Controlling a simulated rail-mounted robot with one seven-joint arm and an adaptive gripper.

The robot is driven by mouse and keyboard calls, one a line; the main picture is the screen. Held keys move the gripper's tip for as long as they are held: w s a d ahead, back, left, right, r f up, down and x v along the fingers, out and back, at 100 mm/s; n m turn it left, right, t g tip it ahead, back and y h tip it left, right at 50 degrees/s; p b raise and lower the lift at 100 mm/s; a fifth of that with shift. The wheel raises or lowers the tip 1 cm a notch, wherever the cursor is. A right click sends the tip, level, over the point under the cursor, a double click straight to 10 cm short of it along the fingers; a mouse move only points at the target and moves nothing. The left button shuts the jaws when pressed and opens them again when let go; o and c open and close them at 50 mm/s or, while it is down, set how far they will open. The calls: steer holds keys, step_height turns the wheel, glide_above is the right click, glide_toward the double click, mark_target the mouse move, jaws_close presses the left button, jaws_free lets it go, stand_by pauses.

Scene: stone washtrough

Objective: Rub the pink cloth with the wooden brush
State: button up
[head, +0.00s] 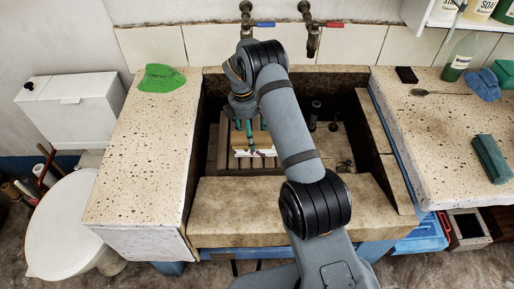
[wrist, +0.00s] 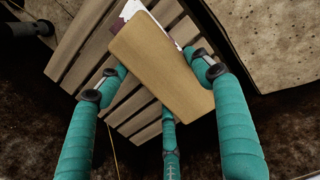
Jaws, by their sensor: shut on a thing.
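My gripper (head: 250,127) is down inside the stone trough, its teal fingers shut on the wooden brush (head: 256,141). In the wrist view my gripper (wrist: 158,84) has fingers on both sides of the brush's flat back (wrist: 160,62) and one below it. The brush lies over the slatted wooden board. A white and pinkish patch (head: 268,153), apparently the pink cloth, shows at the brush's near edge. A bit of it shows past the brush's top in the wrist view (wrist: 131,9). Most of the cloth and the bristles are hidden; contact between them cannot be told.
The slatted board (wrist: 88,47) lies in the trough (head: 240,190), whose walls surround my gripper. Two taps (head: 312,38) hang above the back. A green cloth (head: 161,77) lies on the left counter. Dark objects (head: 315,112) stand right of the board.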

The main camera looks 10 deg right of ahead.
steer(key=shift+w+a, duration=0.1)
steer(key=shift+a, duration=0.55)
steer(key=shift+s+d+p, duration=0.1)
steer(key=shift+s+d, duration=0.1)
steer(key=shift+d, duration=0.8)
steer(key=shift+s+d+p, duration=0.15)
steer(key=shift+s+d, duration=0.1)
steer(key=shift+d, duration=0.8)
steer(key=shift+s+d+p, duration=0.1)
steer(key=shift+s+d, duration=0.1)
steer(key=shift+d, duration=0.8)
step_height(320, 180, up, 7)
steer(key=p, duration=0.6)
